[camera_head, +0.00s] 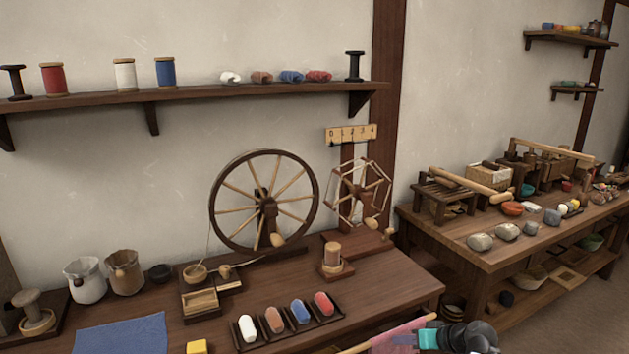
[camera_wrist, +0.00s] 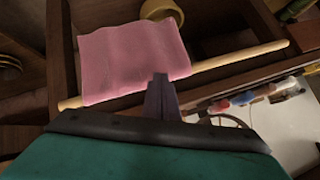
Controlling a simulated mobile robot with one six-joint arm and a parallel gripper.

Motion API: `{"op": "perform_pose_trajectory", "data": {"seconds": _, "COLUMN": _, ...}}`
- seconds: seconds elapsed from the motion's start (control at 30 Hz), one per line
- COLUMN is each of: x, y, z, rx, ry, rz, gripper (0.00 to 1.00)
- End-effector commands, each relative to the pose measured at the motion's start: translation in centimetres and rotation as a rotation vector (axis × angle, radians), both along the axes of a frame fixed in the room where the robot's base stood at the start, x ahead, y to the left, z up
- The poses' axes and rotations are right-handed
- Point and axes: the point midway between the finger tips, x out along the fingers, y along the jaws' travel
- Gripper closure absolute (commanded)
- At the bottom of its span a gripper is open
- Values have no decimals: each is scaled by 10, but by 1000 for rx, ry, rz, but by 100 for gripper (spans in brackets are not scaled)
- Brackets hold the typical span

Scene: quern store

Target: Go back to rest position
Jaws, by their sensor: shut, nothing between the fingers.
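My gripper (camera_wrist: 162,80) is shut and empty in the wrist view, its fingers together in front of a pink cloth (camera_wrist: 125,60). The cloth hangs over a pale wooden rod (camera_wrist: 240,67). The fingertips overlap the cloth's lower edge in the picture; I cannot tell whether they touch it. In the head view, the black and teal end of my arm shows at the bottom edge, right of centre, beside the pink cloth (camera_head: 405,329) and in front of the table's right corner. My fingertips are not clear there.
A dark wooden table (camera_head: 385,285) carries a spinning wheel (camera_head: 213,207), a tray of coloured rolls (camera_head: 337,316) and a blue cloth (camera_head: 122,335). A second table (camera_head: 440,236) with stones and wooden tools stands at the right. A wall shelf (camera_head: 200,93) holds spools.

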Motion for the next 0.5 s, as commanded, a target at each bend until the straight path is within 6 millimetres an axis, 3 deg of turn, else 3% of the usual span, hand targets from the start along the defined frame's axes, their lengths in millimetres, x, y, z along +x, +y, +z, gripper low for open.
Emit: {"op": "perform_pose_trajectory", "data": {"seconds": 0.5, "x": -94, "y": 61, "z": -123, "rx": -63, "ry": 450, "rz": 14, "gripper": 100}}
